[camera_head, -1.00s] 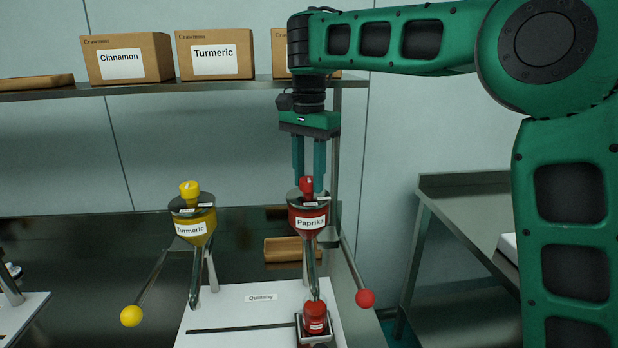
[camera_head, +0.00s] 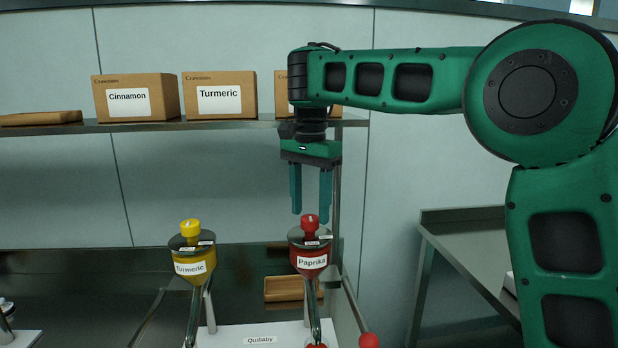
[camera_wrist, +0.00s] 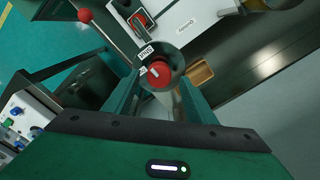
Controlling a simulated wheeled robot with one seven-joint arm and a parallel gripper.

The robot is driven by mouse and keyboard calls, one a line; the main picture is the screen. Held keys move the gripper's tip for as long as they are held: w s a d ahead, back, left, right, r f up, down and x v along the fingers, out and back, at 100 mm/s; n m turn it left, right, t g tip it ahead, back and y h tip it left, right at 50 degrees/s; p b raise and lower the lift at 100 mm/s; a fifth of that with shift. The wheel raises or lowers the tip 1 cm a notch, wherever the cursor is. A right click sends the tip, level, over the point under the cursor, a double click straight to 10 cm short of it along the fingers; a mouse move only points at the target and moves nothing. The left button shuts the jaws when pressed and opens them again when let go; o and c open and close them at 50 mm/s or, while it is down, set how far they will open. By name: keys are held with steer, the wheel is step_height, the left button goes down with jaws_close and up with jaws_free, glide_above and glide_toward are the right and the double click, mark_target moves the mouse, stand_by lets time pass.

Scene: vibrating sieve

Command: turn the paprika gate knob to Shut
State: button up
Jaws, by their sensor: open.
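The paprika gate knob (camera_head: 310,222) is a red knob with a white mark, on top of the red hopper labelled Paprika (camera_head: 311,262). Small white labels sit on the dark hopper lid around it; one in front appears to read Shut. My gripper (camera_head: 311,211) points straight down, open, its fingertips close to the knob's height in the picture. In the wrist view the knob (camera_wrist: 160,74) shows between my two fingers (camera_wrist: 160,82), with a visible space on either side. I cannot tell the exact height gap or which label the mark points to.
The yellow Turmeric hopper (camera_head: 190,265) with its yellow knob stands to the left. A shelf (camera_head: 230,124) behind carries boxes labelled Cinnamon (camera_head: 128,98) and Turmeric (camera_head: 220,95). A red ball-ended lever (camera_wrist: 85,15) shows beside the sieve. A wooden tray (camera_head: 284,289) lies behind.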

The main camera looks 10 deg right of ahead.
mark_target(311, 216)
step_height(311, 216, up, 9)
steer(key=shift+f, duration=0.15)
stand_by(0.4)
steer(key=shift+d, duration=0.1)
steer(key=s+d+f, duration=0.3)
steer(key=s+d, duration=0.1)
steer(key=d, duration=0.5)
steer(key=s+d+f+n, duration=0.1)
steer(key=s+d+f, duration=0.2)
steer(key=d, duration=0.5)
steer(key=s+d+f, duration=0.3)
steer(key=s+d, duration=0.1)
steer(key=d, duration=0.5)
steer(key=s+d+f+n, duration=0.1)
steer(key=s+d+f, duration=0.2)
steer(key=s+f, duration=0.5)
steer(key=s+d+f, duration=0.4)
steer(key=s+f, duration=0.5)
steer(key=s, duration=0.7)
steer(key=shift+f+n, duration=0.3)
steer(key=shift+n, duration=0.1)
steer(key=shift+s, duration=0.1)
